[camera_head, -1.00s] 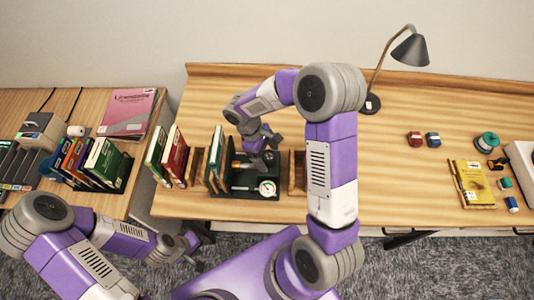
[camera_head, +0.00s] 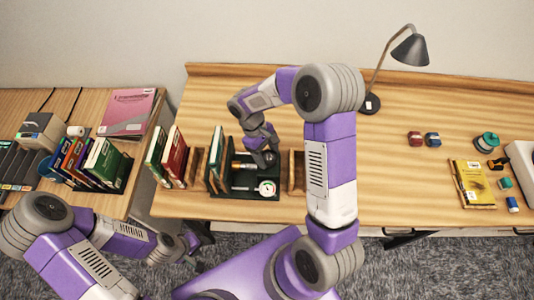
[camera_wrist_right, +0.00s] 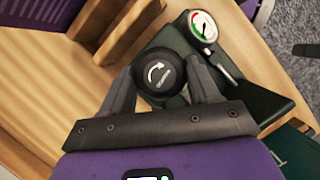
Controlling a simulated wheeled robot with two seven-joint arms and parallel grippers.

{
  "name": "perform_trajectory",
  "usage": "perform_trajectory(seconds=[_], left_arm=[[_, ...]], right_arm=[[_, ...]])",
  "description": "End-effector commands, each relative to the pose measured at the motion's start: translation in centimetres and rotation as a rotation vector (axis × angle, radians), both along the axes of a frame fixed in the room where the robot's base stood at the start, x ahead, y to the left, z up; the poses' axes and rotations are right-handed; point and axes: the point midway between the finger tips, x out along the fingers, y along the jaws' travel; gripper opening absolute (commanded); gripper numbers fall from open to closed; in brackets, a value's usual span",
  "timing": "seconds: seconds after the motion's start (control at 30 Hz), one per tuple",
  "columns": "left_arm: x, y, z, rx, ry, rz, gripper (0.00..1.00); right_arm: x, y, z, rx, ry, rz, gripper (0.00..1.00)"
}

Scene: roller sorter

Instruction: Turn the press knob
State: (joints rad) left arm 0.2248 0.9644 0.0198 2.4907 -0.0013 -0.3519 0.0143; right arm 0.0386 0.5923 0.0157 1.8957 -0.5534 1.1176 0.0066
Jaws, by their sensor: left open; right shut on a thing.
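The press is a dark green frame (camera_head: 238,192) on the table in the head view, with a round white gauge (camera_head: 266,188) at its front. Its black round knob (camera_wrist_right: 158,75) has a white curved arrow and fills the space between my right fingers in the right wrist view. My right gripper (camera_wrist_right: 158,88) is shut on the knob, one finger on each side. In the head view my right gripper (camera_head: 268,157) is over the press, and the knob is small and partly covered there. My left gripper (camera_head: 190,248) is open and empty, low in front of the table gap.
Books (camera_head: 173,156) and a wooden holder stand left of the press; a wooden block (camera_head: 296,172) stands close on its right. A lamp (camera_head: 410,50), small spools and a yellow book (camera_head: 472,184) lie farther right. The table's middle right is clear.

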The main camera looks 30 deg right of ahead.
Motion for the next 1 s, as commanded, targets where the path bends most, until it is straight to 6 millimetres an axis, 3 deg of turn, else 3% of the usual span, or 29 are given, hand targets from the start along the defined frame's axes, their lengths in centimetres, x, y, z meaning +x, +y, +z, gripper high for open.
perform_trajectory(seconds=[0.5,1.0], left_arm=[[0.00,0.00,0.14,0.000,0.000,0.000,0.43],[0.00,0.00,0.16,0.000,0.000,0.000,0.43]], right_arm=[[0.09,-0.22,0.08,-0.002,-0.002,-0.303,0.30],[0.10,-0.23,0.09,-0.001,-0.002,-0.344,0.30]])
